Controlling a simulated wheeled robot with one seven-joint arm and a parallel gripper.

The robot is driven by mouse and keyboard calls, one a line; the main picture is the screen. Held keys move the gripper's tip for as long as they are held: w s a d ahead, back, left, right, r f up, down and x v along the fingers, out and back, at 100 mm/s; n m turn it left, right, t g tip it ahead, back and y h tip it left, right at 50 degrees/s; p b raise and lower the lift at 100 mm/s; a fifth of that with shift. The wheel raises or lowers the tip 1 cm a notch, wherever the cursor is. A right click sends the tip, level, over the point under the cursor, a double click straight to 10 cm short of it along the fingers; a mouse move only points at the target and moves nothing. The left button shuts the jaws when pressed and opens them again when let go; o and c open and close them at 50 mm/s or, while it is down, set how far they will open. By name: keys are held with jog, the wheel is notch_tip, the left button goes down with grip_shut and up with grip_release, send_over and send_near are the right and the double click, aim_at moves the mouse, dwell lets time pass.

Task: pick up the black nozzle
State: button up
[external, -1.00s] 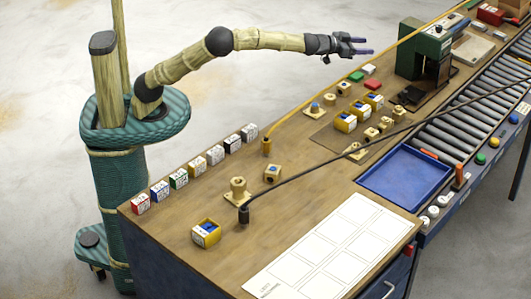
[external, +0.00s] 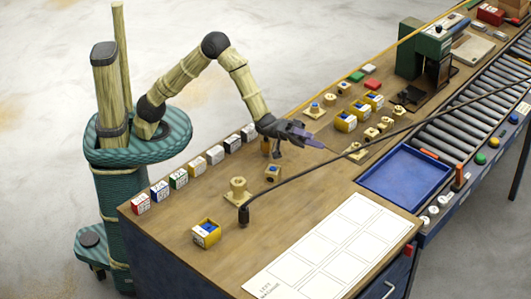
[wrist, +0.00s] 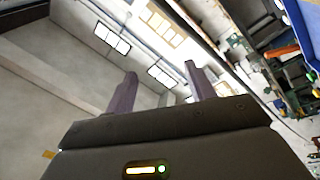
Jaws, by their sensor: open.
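The black nozzle (external: 244,214) stands upright on the near part of the wooden bench, at the end of a black hose (external: 330,164). My gripper (external: 317,144) is above the bench, up and to the right of the nozzle in the external view and well apart from it. It points to the right, near the hose in the picture; I cannot tell the gap in depth. In the wrist view my gripper (wrist: 160,70) shows two purple fingers spread apart with nothing between them. The nozzle cannot be made out in the wrist view.
A brass fitting on a square base (external: 238,191) stands just behind the nozzle, and a yellow box (external: 206,233) is to its left. A white marked sheet (external: 325,248) and a blue tray (external: 405,178) lie to the right. Several labelled boxes line the left edge.

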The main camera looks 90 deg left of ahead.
jog(key=s+d+r+n+g+h, duration=0.1)
jog(key=s+d+r+n+h, duration=0.25)
jog(key=s, duration=0.65)
jog(key=s+d+r+n+h, duration=0.3)
jog(key=s+d+r+h, duration=0.15)
jog(key=s, duration=0.55)
jog(key=n+t+y+p, duration=0.2)
jog(key=n+y+p, duration=1)
jog(key=n, duration=0.9)
send_over(244, 217)
jog(key=s+a+b, duration=0.1)
jog(key=s+a, duration=0.2)
jog(key=a, duration=0.1)
notch_tip(244, 217, down, 10)
jog(key=shift+w+d+f+y, duration=0.1)
jog(key=shift+f+y, duration=0.2)
jog(key=shift+f, duration=0.1)
notch_tip(244, 217, down, 7)
jog(key=shift+w, duration=0.1)
